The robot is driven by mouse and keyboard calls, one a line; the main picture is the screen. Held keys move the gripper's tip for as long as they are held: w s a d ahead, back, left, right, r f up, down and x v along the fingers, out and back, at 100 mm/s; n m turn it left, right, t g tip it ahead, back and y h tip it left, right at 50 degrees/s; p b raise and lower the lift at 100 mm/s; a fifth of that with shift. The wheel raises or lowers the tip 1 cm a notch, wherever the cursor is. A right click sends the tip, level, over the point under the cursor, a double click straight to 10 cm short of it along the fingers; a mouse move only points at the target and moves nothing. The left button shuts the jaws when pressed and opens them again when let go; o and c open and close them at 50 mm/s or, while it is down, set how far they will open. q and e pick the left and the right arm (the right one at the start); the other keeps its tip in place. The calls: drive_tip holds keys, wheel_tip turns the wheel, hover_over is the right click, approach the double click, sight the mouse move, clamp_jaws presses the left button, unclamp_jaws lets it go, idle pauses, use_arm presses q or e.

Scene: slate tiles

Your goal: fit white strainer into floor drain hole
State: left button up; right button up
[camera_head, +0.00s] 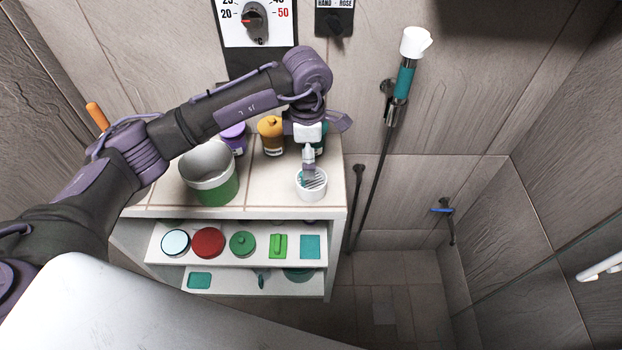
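The white strainer (312,191), a round white cup-shaped piece with dark slots showing in its top, stands on the right end of the tiled counter (262,200). My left gripper (308,174) points down right over it, its fingertips at or just inside the rim. The fingers are seen nearly edge-on, so I cannot tell whether they are open or shut on the strainer. No drain hole can be made out on the visible tiled floor (395,300) at the lower right. My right gripper is not in view.
A white-and-green tub (211,178), a purple-lidded jar (234,137) and a yellow jar (271,132) stand near my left arm. An open drawer (170,245) below holds round lids and teal pieces. A hand shower (405,75) hangs on the wall. The floor at right looks clear.

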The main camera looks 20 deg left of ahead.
sight(312, 182)
use_arm(q)
drive_tip(key=shift+f, duration=0.55)
drive_tip(key=f, duration=0.1)
drive_tip(key=f+p, duration=0.1)
drive_tip(key=f, duration=0.1)
drive_tip(key=d+f+p, duration=0.1)
drive_tip(key=shift+s+d+f, duration=0.1)
drive_tip(key=shift+s+f, duration=0.05)
drive_tip(key=shift+s, duration=0.1)
drive_tip(key=shift+f, duration=0.45)
drive_tip(key=shift+c, duration=0.2)
drive_tip(key=c, duration=1.2)
drive_tip(key=shift+o, duration=0.2)
drive_tip(key=shift+r, duration=0.2)
